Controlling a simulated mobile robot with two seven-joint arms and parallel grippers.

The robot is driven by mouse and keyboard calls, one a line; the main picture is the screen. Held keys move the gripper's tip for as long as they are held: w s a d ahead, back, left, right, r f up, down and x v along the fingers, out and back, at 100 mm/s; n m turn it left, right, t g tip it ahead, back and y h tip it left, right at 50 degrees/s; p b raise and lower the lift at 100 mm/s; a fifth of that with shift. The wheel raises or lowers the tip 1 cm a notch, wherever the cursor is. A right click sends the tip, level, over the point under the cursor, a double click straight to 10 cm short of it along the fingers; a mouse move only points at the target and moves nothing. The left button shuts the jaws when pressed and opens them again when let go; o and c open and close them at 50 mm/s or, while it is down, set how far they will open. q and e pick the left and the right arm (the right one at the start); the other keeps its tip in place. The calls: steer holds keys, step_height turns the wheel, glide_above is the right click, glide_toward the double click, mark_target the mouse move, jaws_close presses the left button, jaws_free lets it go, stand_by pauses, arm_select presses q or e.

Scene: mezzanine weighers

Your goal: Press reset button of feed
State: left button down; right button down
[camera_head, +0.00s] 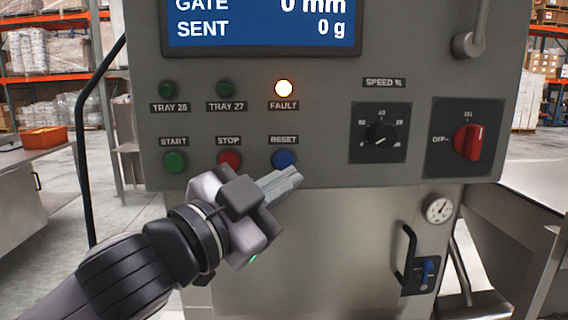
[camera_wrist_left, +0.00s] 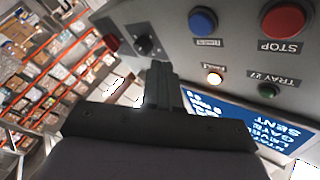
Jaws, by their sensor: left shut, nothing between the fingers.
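The blue RESET button (camera_head: 284,158) is on the lower row of the grey control panel (camera_head: 320,120), right of the red STOP button (camera_head: 229,158). The RESET button also shows in the left wrist view (camera_wrist_left: 203,21), near the top. My left gripper (camera_head: 292,180) is shut and empty. In the head view its fingertips appear just below the RESET button; I cannot tell whether they touch the panel. In the left wrist view the fingers point toward the panel, to the left of and below the button. The FAULT lamp (camera_head: 284,88) above RESET is lit. My right gripper is not in view.
The green START button (camera_head: 174,162) is at the left of the row. A black SPEED knob (camera_head: 380,134) and a red rotary switch (camera_head: 468,142) are to the right. A display (camera_head: 262,22) reads SENT 0 g. A black curved tube (camera_head: 86,130) runs down the left side.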

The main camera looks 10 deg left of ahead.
arm_select(q)
steer(key=shift+w+a+p, duration=0.15)
steer(key=shift+w+a, duration=0.1)
steer(key=shift+w, duration=1)
steer(key=shift+w+a+p, duration=0.15)
steer(key=shift+w+a, duration=0.1)
steer(key=shift+w, duration=0.95)
steer(key=shift+w, duration=0.1)
steer(key=shift+w+a, duration=0.1)
steer(key=shift+w, duration=0.25)
steer(key=shift+w+a+p, duration=0.1)
steer(key=shift+w+p, duration=0.3)
steer(key=shift+p, duration=0.1)
stand_by(0.8)
steer(key=shift+s, duration=0.8)
steer(key=shift+d, duration=0.2)
steer(key=s, duration=0.2)
steer(key=s+d, duration=0.1)
steer(key=s, duration=0.2)
steer(key=shift+p, duration=0.35)
